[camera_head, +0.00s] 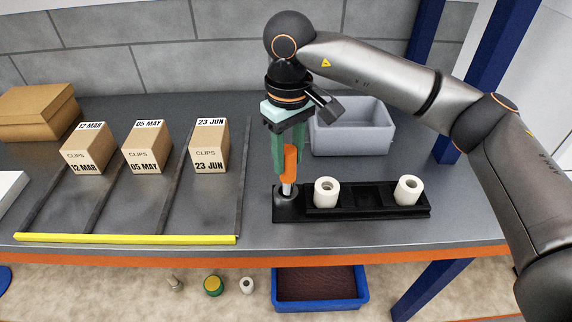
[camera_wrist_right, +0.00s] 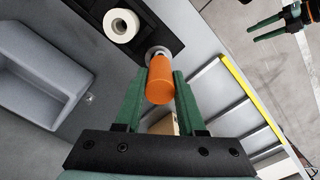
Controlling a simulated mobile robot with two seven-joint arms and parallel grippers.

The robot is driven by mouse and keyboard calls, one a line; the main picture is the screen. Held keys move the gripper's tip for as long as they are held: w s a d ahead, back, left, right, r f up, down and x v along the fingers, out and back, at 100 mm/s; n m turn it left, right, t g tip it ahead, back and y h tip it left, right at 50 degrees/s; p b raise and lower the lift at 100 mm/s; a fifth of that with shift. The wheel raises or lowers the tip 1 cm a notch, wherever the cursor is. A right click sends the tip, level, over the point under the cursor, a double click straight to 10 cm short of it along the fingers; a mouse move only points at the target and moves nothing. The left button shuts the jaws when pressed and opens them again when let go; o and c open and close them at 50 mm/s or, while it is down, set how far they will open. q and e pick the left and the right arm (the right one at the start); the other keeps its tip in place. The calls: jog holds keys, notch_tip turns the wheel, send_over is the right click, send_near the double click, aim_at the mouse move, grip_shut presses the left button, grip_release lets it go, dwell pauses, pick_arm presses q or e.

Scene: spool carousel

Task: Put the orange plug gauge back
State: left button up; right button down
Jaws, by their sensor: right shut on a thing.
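The orange plug gauge (camera_head: 290,162) is upright, with its grey metal end pointing down. My right gripper (camera_head: 288,155) is shut on its orange handle. The gauge (camera_wrist_right: 161,80) also shows between the green fingers in the right wrist view. Its metal end is at the black block (camera_head: 290,206) at the left end of the black holder; I cannot tell how deep it sits. My left gripper (camera_wrist_right: 266,29) shows at the top right of the right wrist view, with its fingers apart and nothing between them.
Two white spools (camera_head: 326,191) (camera_head: 408,190) stand in the black tray (camera_head: 367,211). A grey bin (camera_head: 352,140) stands behind it. Clips boxes (camera_head: 88,150) stand in lanes at the left, behind a yellow strip (camera_head: 125,239). A blue crate (camera_head: 320,301) is below the bench edge.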

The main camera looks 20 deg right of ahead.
aim_at(286, 169)
jog(key=f, duration=0.1)
jog(key=f+p, duration=0.1)
jog(key=f, duration=0.1)
jog(key=shift+w+a+f, duration=0.1)
jog(key=shift+w+f, duration=0.15)
jog(key=shift+w, duration=0.15)
jog(key=shift+f, duration=0.25)
jog(key=shift+f, duration=0.1)
jog(key=shift+f+b, duration=0.15)
jog(key=shift+b, duration=0.15)
jog(key=c, duration=0.5)
grip_release()
notch_tip(286, 169, up, 12)
jog(key=shift+r, duration=0.25)
